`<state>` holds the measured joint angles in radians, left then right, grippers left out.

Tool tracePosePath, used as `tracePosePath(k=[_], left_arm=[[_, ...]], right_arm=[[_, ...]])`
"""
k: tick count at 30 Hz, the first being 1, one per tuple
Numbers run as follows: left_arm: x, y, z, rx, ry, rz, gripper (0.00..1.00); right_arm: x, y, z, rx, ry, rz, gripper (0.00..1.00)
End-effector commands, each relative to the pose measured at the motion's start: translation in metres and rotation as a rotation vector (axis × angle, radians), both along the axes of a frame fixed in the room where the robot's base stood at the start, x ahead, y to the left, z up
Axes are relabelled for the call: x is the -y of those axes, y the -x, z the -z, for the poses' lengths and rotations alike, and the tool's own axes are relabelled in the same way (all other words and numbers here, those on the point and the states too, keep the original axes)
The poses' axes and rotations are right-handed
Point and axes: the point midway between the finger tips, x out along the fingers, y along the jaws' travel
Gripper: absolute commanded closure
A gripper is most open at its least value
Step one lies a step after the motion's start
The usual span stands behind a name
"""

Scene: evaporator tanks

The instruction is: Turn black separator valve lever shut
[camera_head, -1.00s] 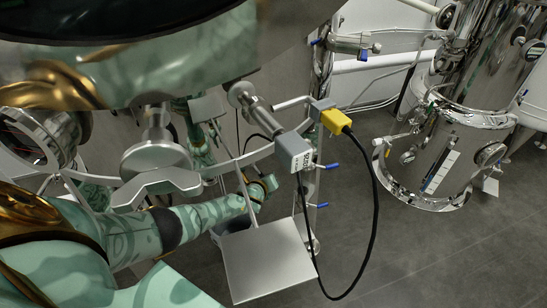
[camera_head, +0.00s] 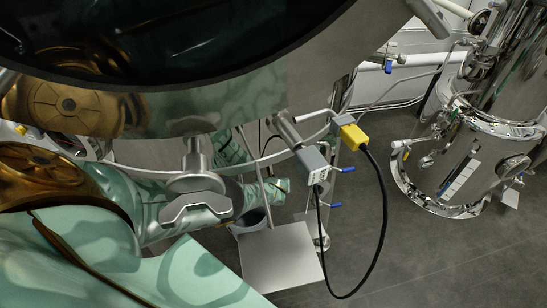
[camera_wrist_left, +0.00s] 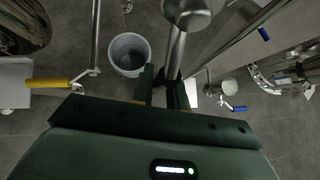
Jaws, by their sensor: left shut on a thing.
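In the left wrist view my left gripper (camera_wrist_left: 163,90) has its two dark green fingers close around a small black piece, which looks like the black valve lever (camera_wrist_left: 171,83). The lever is mostly hidden between the fingers, at the lower end of a steel pipe (camera_wrist_left: 176,48). In the head view my green and bronze left arm runs from the left beneath the big steel tank (camera_head: 330,50). The lever cannot be made out there, and I cannot tell the fingertips. My right gripper is not in view.
A pale bucket (camera_wrist_left: 130,54) stands on the floor. A yellow-handled valve (camera_wrist_left: 50,83) is at left and blue levers (camera_wrist_left: 240,108) at right. A grey box with a yellow plug (camera_head: 353,136) trails a looping black cable. Another steel tank (camera_head: 470,165) stands right; grey floor lies between.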

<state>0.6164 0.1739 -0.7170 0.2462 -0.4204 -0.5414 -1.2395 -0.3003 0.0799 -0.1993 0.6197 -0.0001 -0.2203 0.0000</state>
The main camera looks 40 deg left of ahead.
Motion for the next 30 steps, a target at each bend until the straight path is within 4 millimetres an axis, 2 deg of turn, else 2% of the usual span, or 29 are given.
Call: tracePosePath(k=[13, 14, 16, 30], left_arm=[[-0.0014, 0.0029, 0.0018, -0.011, -0.008, 0.000, 1.00], [-0.0014, 0.0029, 0.0018, -0.010, -0.008, 0.000, 0.82], [-0.0014, 0.0028, 0.0017, -0.009, -0.007, 0.000, 0.63], [0.0002, -0.0004, 0.0013, 0.016, 0.014, 0.000, 0.63]], right_arm=[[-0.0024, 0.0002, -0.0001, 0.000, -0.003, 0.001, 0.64], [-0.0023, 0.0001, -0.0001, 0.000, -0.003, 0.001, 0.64], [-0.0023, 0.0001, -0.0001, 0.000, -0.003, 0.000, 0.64], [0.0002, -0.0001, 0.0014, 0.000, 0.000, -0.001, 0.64]])
